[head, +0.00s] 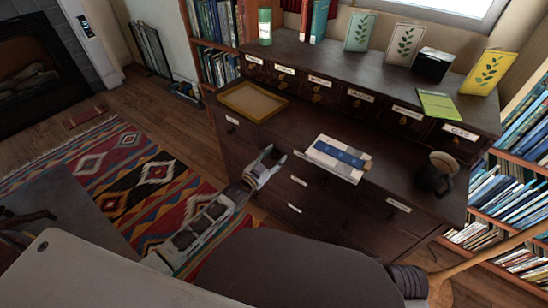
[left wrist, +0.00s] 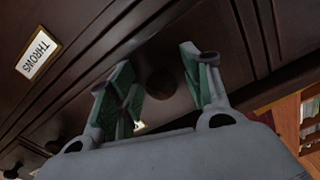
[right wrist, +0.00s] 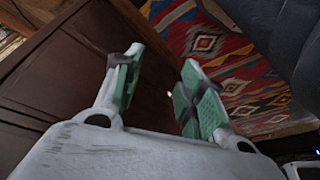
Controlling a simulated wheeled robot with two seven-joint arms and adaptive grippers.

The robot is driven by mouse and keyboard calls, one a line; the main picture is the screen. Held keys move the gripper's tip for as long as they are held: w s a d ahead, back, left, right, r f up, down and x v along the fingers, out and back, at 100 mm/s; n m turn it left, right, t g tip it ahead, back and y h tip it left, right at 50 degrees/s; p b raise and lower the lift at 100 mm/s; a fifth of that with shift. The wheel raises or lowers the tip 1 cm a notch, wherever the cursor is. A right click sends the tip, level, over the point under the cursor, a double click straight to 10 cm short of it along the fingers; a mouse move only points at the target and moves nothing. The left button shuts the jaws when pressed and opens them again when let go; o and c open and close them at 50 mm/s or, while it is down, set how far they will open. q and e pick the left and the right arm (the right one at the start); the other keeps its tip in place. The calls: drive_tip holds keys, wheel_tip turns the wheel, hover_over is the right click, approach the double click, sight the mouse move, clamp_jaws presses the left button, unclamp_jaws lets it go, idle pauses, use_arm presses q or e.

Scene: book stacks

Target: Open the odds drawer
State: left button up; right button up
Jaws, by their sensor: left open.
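A dark wooden chest of drawers (head: 290,150) stands ahead with small labelled drawers on top and larger drawers below. Most labels are too small to read in the head view, and I cannot make out which is the odds drawer. My left gripper (head: 268,165) is open in front of the lower drawers. In the left wrist view its fingers (left wrist: 160,85) stand apart, with a dark round knob (left wrist: 160,83) between them. My right gripper (right wrist: 155,95) is open and empty near a dark wooden panel.
On the chest are a tray (head: 252,101), a stack with a blue band (head: 340,155), a dark mug (head: 434,175) and a green pad (head: 437,105). Upright cards and a black box (head: 433,64) stand on top. Bookshelves flank the chest. A patterned rug (head: 130,170) lies left.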

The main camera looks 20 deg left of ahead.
use_arm(q)
clamp_jaws()
drive_tip(key=shift+s, duration=0.2)
